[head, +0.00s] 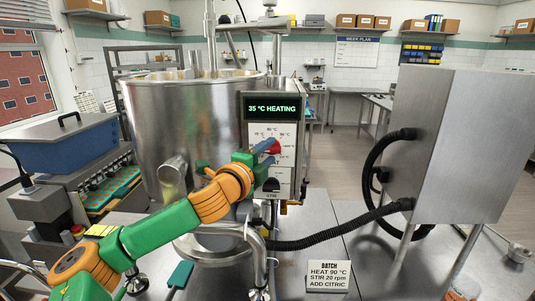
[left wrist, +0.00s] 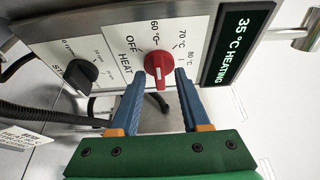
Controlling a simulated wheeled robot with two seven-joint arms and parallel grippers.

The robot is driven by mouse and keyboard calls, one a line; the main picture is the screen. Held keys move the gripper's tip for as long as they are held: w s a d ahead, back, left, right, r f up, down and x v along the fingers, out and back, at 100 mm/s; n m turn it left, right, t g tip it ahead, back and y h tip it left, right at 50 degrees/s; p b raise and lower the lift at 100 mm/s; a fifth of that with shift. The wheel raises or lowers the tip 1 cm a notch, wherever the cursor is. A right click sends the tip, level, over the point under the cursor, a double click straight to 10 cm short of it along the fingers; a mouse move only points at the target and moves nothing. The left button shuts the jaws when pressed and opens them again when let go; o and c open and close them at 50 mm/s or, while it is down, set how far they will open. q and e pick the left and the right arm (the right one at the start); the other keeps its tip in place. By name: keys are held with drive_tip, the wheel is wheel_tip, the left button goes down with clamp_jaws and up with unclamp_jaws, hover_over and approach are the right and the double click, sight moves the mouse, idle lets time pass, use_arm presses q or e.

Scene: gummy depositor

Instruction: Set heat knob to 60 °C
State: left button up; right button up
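The red heat knob (left wrist: 158,70) sits on a white dial plate on the control box and also shows in the head view (head: 274,147). In the left wrist view its white line runs roughly up toward the 60 °C label; I cannot tell the exact setting. My left gripper (left wrist: 159,76) is open, its blue fingertips on either side of the knob, with a visible gap on each side. It also shows in the head view (head: 266,152), partly covering the dial. The display (head: 272,108) reads "35 °C HEATING". My right gripper is not in view.
A black stir knob (left wrist: 82,74) is beside the heat dial. The steel kettle (head: 165,130) stands left of the control box. A batch card (head: 329,276) reads heat 90 °C, stir 20 rpm, add citric. A black hose (head: 330,231) runs to a steel cabinet (head: 460,140).

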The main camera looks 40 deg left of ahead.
use_arm(q)
drive_tip(key=s+d+b, duration=0.1)
drive_tip(key=s+b, duration=0.3)
drive_tip(key=s, duration=0.3)
drive_tip(key=shift+w, duration=0.1)
